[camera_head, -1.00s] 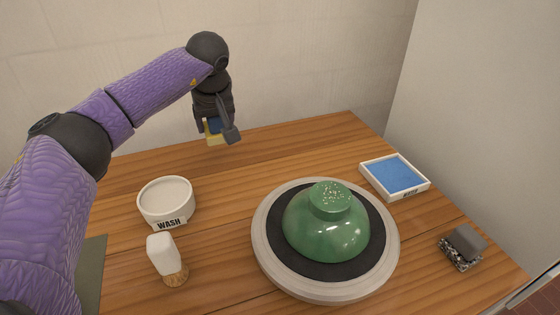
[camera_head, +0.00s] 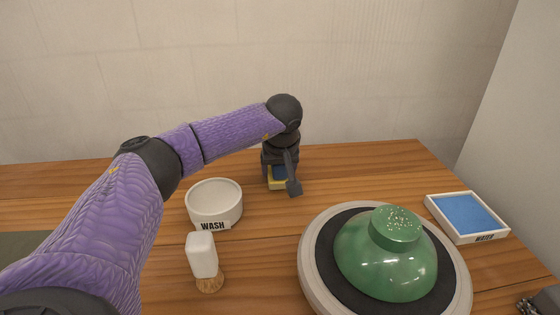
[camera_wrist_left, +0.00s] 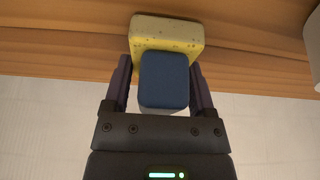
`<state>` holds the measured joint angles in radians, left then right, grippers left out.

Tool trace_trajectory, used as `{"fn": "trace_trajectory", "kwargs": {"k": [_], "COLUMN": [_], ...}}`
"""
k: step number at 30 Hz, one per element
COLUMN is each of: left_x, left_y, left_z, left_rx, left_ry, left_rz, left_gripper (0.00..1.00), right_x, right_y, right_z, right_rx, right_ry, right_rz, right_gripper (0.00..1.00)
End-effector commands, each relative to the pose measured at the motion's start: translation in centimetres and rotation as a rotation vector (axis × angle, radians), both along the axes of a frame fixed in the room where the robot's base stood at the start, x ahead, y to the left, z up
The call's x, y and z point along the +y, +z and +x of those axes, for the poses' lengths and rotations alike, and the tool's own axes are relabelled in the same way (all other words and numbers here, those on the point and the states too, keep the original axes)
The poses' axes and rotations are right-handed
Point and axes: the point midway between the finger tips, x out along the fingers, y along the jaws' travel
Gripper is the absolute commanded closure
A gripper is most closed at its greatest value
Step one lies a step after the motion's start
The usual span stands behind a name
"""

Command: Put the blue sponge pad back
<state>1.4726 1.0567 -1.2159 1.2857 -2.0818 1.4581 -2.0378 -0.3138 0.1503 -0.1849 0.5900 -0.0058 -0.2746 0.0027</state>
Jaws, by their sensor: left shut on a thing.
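The blue sponge pad shows as a blue block (camera_wrist_left: 165,80) on a pale yellow speckled sponge (camera_wrist_left: 166,36) in the left wrist view. My left gripper (camera_head: 280,178) is shut on it, with one finger on each side of the blue block. In the head view the yellow part (camera_head: 277,184) shows low between the fingers, close over the back of the table. I cannot tell whether it touches the wood. The gripper stands behind and to the right of the white WASH bowl (camera_head: 214,203).
A green glazed bowl (camera_head: 388,262) sits upside down on the wheel (camera_head: 312,262). A blue-filled WATER tray (camera_head: 432,207) is at right. A dark object (camera_head: 545,302) is cut off at lower right. Bare table lies around the gripper.

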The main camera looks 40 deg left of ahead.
Motion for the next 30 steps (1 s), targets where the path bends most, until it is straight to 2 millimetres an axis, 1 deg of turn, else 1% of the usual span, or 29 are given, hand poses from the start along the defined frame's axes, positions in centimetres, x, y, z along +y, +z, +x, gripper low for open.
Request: {"fn": "trace_trajectory", "kwargs": {"k": [4,9,10,11,12,14,20,23,24,27,30], "left_x": [0.0,0.0,0.0,0.0,0.0,0.0,0.0,0.1,-0.1,-1.0,-2.1], "left_y": [0.1,-0.4,-0.4,-0.4,-0.4,-0.4,-0.4,-0.9,0.0,4.0,6.2], "left_z": [0.0,0.0,0.0,0.0,0.0,0.0,0.0,0.1,-0.1,-1.0,-2.1], "left_rx": [-0.001,-0.001,-0.001,-0.001,-0.001,-0.001,-0.001,0.001,-0.002,-0.009,-0.010], "left_ry": [0.000,0.000,0.000,0.000,0.000,0.000,0.000,0.000,0.000,-0.003,-0.002], "left_rz": [0.001,0.000,0.000,0.000,0.000,0.000,0.000,0.001,0.001,0.001,0.001], "left_gripper": [1.00,1.00,0.26,0.20,0.11,0.00,0.00,0.00,0.00,0.00,0.00], "right_x": [0.1,0.3,0.4,0.5,0.6,0.6,0.6,0.6,0.6,0.5,0.4], "right_y": [0.1,0.0,0.0,0.0,0.0,0.0,-0.1,-1.2,-0.9,2.0,3.8], "right_z": [0.0,0.0,0.0,0.0,0.0,0.0,0.1,-0.2,-0.1,0.9,1.5], "right_rx": [-0.001,-0.001,-0.001,-0.001,-0.001,-0.001,-0.002,0.008,0.005,-0.022,-0.038], "right_ry": [0.000,-0.002,-0.003,-0.003,-0.005,-0.005,-0.005,-0.004,-0.004,-0.004,-0.003], "right_rz": [0.001,0.005,0.006,0.007,0.009,0.010,0.010,0.009,0.008,0.008,0.005], "right_gripper": [0.41,0.41,0.41,0.41,0.41,0.41,0.41,0.41,0.41,0.41,0.41]}}
